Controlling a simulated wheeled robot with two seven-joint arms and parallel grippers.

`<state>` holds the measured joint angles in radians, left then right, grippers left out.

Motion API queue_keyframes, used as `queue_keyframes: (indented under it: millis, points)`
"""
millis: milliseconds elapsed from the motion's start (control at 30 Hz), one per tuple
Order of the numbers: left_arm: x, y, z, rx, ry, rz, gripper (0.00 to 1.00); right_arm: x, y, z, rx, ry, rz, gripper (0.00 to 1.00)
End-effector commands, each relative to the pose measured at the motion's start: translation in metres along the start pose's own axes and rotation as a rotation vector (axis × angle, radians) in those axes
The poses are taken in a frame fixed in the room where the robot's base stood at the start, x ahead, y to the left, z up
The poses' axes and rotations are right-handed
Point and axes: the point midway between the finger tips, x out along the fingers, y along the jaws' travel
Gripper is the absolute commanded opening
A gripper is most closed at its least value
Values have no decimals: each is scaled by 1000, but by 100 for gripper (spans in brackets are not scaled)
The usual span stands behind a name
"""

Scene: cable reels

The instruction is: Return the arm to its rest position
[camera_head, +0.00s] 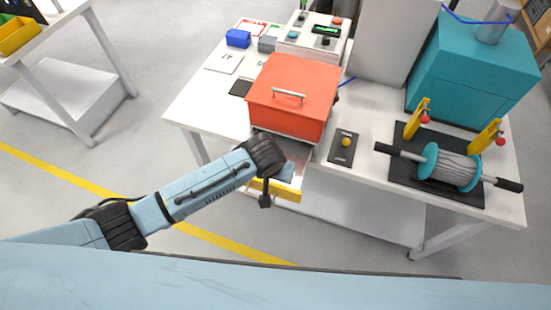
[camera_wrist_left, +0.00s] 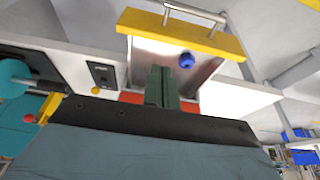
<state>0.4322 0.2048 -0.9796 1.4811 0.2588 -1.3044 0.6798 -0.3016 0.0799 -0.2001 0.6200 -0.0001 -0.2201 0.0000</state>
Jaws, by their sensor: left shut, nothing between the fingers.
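My left arm comes in from the left in the head view. Its gripper (camera_head: 265,200) hangs beside the yellow-fronted drawer, mostly hidden behind my wrist. In the left wrist view the dark green fingers (camera_wrist_left: 162,88) are together with nothing between them. They overlap the drawer in that picture; contact cannot be told. The drawer (camera_head: 287,195) stands pulled out below the red cabinet (camera_head: 293,95). Its yellow front and bar handle also show in the left wrist view (camera_wrist_left: 215,40), with a small round blue thing (camera_wrist_left: 187,60) against its metal inside. My right gripper is not in view.
The white workbench (camera_head: 375,160) carries a black panel with a yellow button (camera_head: 343,147), a cable reel (camera_head: 455,168) on a stand, and a teal machine (camera_head: 470,70). A control box (camera_head: 313,35) and blue bin (camera_head: 238,38) stand behind. Open floor (camera_head: 130,160) lies left.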

Motion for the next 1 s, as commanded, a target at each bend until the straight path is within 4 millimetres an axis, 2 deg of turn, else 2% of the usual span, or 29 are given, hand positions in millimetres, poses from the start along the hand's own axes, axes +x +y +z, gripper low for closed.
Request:
queue_keyframes:
  millis: [233,400,467,567,700,1000]
  points:
    - [-7,6,7,3,-4,22,0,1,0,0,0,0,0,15]
    - [-30,20,37,-2,-3,108,0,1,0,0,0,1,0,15]
    - [-42,18,50,-11,1,135,0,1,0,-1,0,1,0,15]
    - [-63,5,73,-31,14,154,0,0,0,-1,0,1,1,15]
    - [-90,-28,108,-59,21,132,0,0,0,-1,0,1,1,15]
    - [-132,-83,162,-81,5,36,0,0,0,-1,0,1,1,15]
